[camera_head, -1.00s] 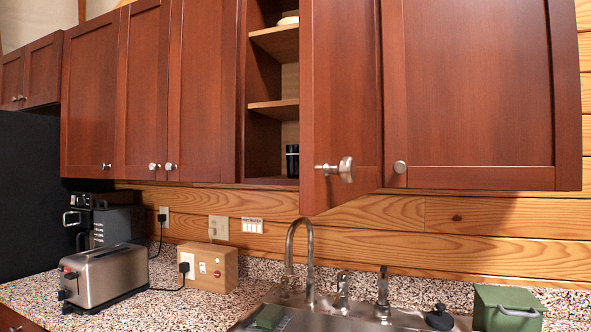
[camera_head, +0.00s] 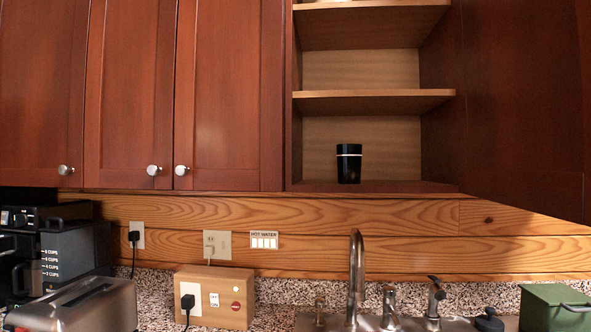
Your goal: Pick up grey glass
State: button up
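A dark, nearly black cup with a pale band near its top (camera_head: 348,164) stands upright on the bottom shelf of the open wall cabinet (camera_head: 374,187). It is the only glass-like thing I see; it looks black rather than grey. It stands a little left of the middle of that shelf, with clear space on both sides. My gripper is not in view.
The cabinet door (camera_head: 525,90) stands open on the right. A middle shelf (camera_head: 374,100) is above the cup. Below are a faucet (camera_head: 357,265), a toaster (camera_head: 80,305), a coffee maker (camera_head: 70,250), a wooden box (camera_head: 215,298) and a green bin (camera_head: 553,308).

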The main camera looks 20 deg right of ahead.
aim_at(349, 156)
jog(key=i+j, duration=0.2)
jog(key=j, duration=0.15)
jog(key=i+j, duration=0.2)
jog(key=j, duration=0.2)
jog(key=i+j, duration=0.2)
jog(key=j, duration=0.15)
jog(key=i+j, duration=0.2)
jog(key=j, duration=0.15)
jog(key=i+j, duration=0.2)
jog(key=j, duration=0.2)
jog(key=i+j, duration=0.2)
jog(key=j, duration=0.15)
jog(key=j+z, duration=0.15)
jog(key=z, duration=0.25)
jog(key=i+j+z, duration=0.1)
jog(key=z, duration=0.3)
jog(key=j+z, duration=0.2)
jog(key=z, duration=0.2)
jog(key=j+z, duration=0.15)
jog(key=z, duration=0.25)
